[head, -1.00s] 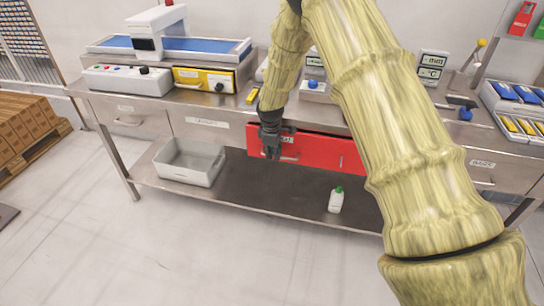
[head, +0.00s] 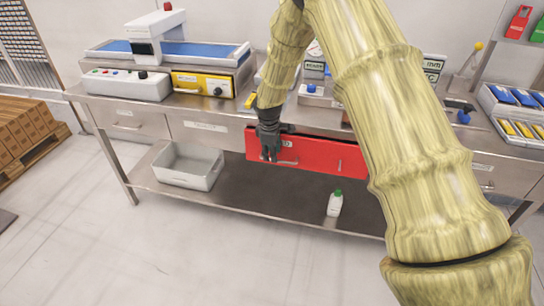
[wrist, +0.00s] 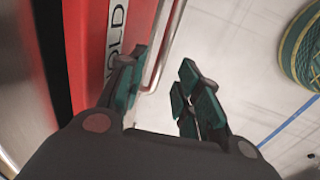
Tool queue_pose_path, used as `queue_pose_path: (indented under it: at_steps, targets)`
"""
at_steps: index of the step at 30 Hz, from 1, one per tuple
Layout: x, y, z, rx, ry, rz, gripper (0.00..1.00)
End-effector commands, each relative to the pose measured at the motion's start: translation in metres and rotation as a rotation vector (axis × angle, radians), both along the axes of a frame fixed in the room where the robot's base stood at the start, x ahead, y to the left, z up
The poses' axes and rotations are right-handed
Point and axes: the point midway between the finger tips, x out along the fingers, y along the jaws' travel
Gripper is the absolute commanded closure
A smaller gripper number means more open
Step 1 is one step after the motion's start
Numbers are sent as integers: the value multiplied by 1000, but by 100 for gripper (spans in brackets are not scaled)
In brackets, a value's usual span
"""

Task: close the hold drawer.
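The hold drawer (head: 320,155) has a red front under the workbench, right of centre in the head view. A dark gap shows along its top, so it stands partly open. In the wrist view its red face (wrist: 90,45) carries a white label reading "OLD", with a bar handle (wrist: 167,40) beside it. My gripper (head: 268,155) is at the left part of the drawer front. In the wrist view its fingers (wrist: 163,98) are spread, with the lower end of the handle near the left finger. I cannot tell whether they touch.
A grey bin (head: 188,167) and a white bottle with a green cap (head: 335,204) stand on the lower shelf. The steel workbench (head: 195,112) carries machines and instruments. The floor (head: 200,255) in front is clear.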

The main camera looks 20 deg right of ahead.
Motion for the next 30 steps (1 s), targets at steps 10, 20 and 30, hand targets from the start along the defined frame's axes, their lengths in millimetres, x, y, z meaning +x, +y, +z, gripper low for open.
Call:
queue_pose_path:
  at_steps: [10,20,30]
  targets:
    - [-9,7,60,1,-2,0,66]
    - [-15,10,88,1,1,0,66]
    - [-15,10,90,1,1,0,72]
